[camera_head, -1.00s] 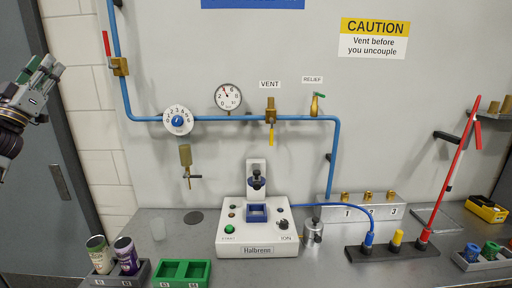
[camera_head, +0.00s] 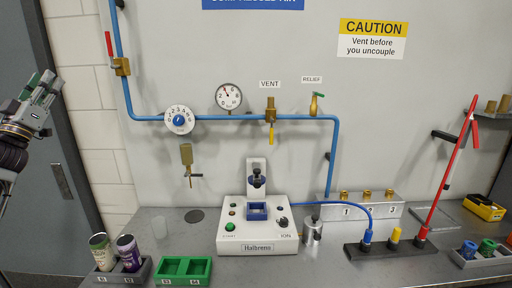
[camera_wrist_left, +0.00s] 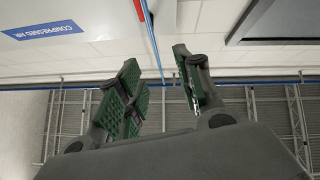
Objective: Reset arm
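My left gripper (camera_head: 44,90) is at the left edge of the head view, raised in front of the grey door and well clear of the bench. In the left wrist view my left gripper (camera_wrist_left: 160,95) shows its green-padded fingers spread apart, with nothing between them but ceiling and wall behind. My right gripper is not in the head view.
On the bench are a white Halbrenn machine (camera_head: 258,238), a grey tray (camera_head: 104,278) holding two cans, an empty green tray (camera_head: 184,270) and a black hose rack (camera_head: 385,250). Blue piping (camera_head: 220,118) with a gauge (camera_head: 229,96) runs along the wall.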

